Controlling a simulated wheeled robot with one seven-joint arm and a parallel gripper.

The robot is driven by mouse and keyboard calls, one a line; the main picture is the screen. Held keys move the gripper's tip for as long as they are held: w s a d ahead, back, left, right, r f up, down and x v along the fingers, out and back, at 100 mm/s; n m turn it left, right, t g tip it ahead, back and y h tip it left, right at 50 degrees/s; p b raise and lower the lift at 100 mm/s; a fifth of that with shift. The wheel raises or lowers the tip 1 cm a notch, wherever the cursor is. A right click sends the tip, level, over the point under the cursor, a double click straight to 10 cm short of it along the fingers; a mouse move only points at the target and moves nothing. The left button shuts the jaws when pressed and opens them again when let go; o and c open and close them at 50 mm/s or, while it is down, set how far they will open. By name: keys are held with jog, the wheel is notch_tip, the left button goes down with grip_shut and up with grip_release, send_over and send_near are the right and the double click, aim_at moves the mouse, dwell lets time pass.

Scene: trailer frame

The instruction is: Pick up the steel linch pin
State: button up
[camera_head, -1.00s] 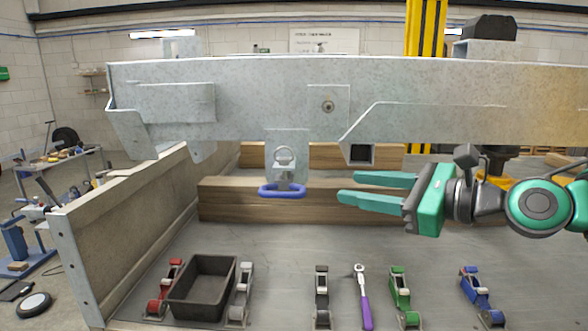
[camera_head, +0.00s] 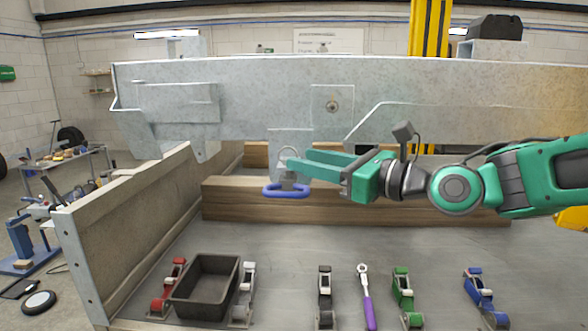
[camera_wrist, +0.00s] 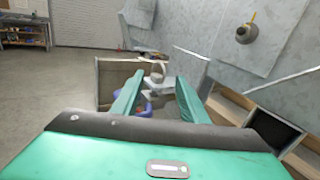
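The steel linch pin (camera_head: 285,152) shows as a pale ring at the bracket plate under the galvanised beam, above a blue loop handle (camera_head: 286,194). My gripper (camera_head: 293,162) reaches in from the right, its green fingertips beside the ring and partly covering the pin's lower part. In the wrist view the ring of the pin (camera_wrist: 158,70) stands beyond and between my open fingers (camera_wrist: 160,78). The fingers are apart with nothing held between them. The blue handle (camera_wrist: 146,107) shows lower between the fingers. Whether a fingertip touches the pin I cannot tell.
The galvanised beam (camera_head: 270,95) runs just above my gripper. A timber block (camera_head: 400,202) lies behind and below. A wooden side panel (camera_head: 140,235) stands at left.

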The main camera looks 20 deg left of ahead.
jog(key=shift+x, duration=1.1)
grip_shut()
jog(key=shift+w+d, duration=0.1)
dwell(0.5)
